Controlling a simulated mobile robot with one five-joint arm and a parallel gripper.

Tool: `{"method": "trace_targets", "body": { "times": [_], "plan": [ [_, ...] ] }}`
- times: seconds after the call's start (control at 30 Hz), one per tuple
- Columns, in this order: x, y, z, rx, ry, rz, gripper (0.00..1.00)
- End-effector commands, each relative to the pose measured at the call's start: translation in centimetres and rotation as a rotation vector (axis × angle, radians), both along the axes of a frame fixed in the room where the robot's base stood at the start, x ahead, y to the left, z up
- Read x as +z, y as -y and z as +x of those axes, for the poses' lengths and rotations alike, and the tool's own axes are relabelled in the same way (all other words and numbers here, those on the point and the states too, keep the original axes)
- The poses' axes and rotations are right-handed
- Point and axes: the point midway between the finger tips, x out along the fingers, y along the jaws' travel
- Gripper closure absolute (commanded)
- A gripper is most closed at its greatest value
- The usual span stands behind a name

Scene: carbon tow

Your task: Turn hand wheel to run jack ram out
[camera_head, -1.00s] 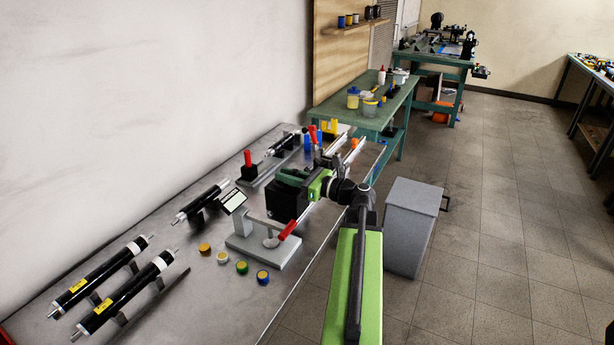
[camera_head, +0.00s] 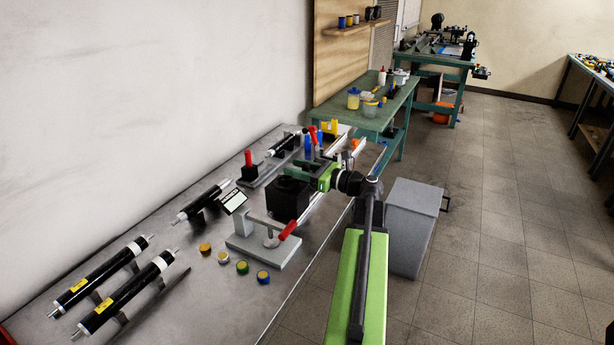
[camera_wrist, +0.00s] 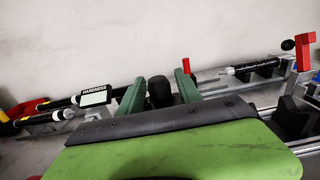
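My gripper (camera_wrist: 160,82) shows two dark green fingers standing apart in the wrist view, so it is open. A dark, round-topped upright piece (camera_wrist: 158,94) shows between the fingers; I cannot tell whether it is touched or stands behind them. In the head view my gripper (camera_head: 322,176) is over the bench, just right of and above a black block (camera_head: 288,199) with a round opening on top. I cannot clearly make out the hand wheel or the jack ram in either view. A red-handled fixture (camera_wrist: 304,52) stands at the right in the wrist view.
A grey fixture with a red lever (camera_head: 268,252) and a tilted display (camera_head: 233,201) stands in front of the black block. Black tubes (camera_head: 105,280) lie on stands at the left. Colored caps (camera_head: 242,268) lie near the front edge. A grey cabinet (camera_head: 412,230) stands right of the bench.

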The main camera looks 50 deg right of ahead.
Motion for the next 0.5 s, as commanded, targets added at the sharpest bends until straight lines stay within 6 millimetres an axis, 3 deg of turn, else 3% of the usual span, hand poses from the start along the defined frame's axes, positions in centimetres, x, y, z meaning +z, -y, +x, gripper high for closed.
{"method": "trace_targets", "body": {
  "times": [0.27, 0.5],
  "plan": [
    [0.0, 0.2, -0.6, -0.002, -0.001, 0.000, 0.58],
    [-0.1, 0.8, -3.1, -0.003, -0.002, -0.001, 0.58]
  ]
}}
